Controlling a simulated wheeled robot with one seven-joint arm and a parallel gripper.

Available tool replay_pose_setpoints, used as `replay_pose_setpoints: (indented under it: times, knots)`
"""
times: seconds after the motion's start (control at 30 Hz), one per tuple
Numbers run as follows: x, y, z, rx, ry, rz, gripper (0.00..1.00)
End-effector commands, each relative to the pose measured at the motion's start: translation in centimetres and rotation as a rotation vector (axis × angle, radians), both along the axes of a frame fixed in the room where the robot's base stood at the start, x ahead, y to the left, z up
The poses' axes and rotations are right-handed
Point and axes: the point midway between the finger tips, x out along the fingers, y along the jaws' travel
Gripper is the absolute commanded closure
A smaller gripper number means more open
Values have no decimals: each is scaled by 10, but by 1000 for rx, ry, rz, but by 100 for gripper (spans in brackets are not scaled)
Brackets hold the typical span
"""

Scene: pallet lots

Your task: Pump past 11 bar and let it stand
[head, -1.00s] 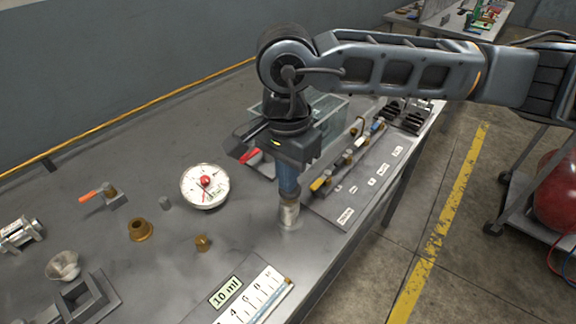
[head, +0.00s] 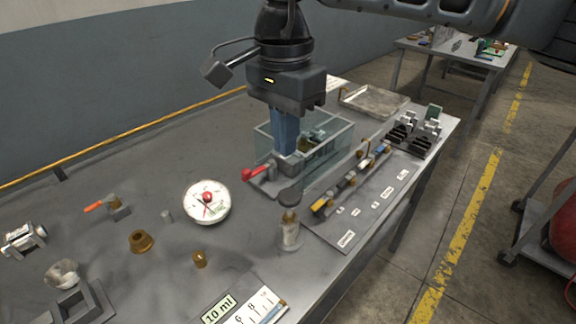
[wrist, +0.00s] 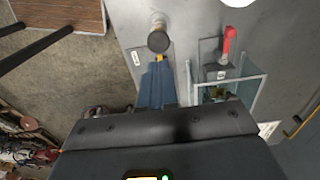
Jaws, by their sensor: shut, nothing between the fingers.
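The hand pump (head: 289,236) stands upright near the front edge of the bench, its dark round knob (head: 290,197) above a brass-coloured neck. The knob also shows from above in the wrist view (wrist: 158,41). The white round gauge (head: 206,202) lies to the left of the pump, with a red centre; its needle reading is too small to tell. My gripper (head: 286,152) points down, shut and empty, above and behind the knob and apart from it. In the head view its fingers overlap the glass tank. A red-handled valve (head: 257,174) sits beside the tank.
The glass tank (head: 330,155) stands behind the pump. A panel (head: 350,220) with several small fittings and labels lies to the right.

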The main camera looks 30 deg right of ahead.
Motion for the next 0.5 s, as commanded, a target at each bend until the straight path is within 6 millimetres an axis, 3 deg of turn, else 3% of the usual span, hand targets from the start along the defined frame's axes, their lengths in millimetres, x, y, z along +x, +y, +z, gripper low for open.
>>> replay_pose_setpoints:
  times: [0.2,0.5]
  knots:
    - [0,0,17,-1,0,0,100]
    - [0,0,18,-1,0,0,100]
